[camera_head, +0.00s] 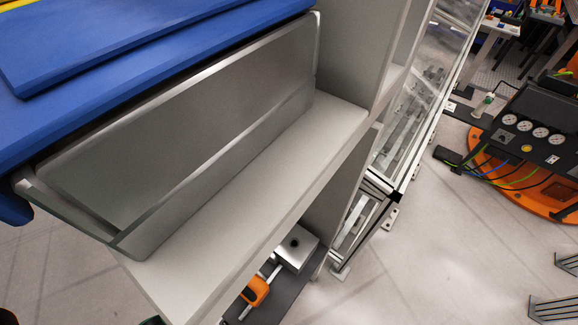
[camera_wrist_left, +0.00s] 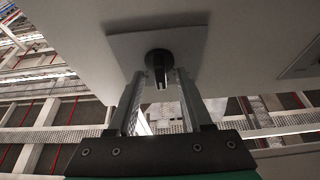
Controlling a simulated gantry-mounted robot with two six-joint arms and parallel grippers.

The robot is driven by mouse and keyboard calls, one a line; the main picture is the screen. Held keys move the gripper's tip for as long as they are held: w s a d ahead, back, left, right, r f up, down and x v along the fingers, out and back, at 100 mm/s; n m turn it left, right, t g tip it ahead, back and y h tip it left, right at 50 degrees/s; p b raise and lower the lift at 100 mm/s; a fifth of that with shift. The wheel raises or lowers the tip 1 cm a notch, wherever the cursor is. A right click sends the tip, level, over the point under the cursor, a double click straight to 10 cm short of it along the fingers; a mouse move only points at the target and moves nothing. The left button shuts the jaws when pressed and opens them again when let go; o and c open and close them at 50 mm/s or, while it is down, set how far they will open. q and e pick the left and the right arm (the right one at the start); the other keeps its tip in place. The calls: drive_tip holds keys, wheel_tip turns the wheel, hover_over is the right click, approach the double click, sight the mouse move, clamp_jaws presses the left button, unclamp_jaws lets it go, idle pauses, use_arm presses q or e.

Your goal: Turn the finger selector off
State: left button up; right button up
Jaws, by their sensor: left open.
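The finger selector (camera_wrist_left: 158,60) shows in the left wrist view as a dark round knob with a narrow protruding finger. It is mounted on a pale square plate (camera_wrist_left: 120,46) on a light grey panel. My left gripper (camera_wrist_left: 161,76) is open, with one fingertip on each side of the selector. The tips overlap the knob's edges in the picture, and I cannot tell whether they touch it. The selector is not visible in the head view. My right gripper is in neither view.
In the head view, a grey cabinet with a ledge (camera_head: 225,190) fills the middle, beside blue panels (camera_head: 150,60). Below is an orange handle (camera_head: 256,291) near a metal block (camera_head: 297,249). A glazed frame (camera_head: 415,100) stands to the right, with open floor (camera_head: 440,260) beyond.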

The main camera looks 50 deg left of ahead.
use_arm(q)
drive_tip(key=b+v, duration=0.2)
drive_tip(key=v, duration=0.9)
drive_tip(key=shift+s, duration=0.2)
drive_tip(key=shift+f, duration=0.1)
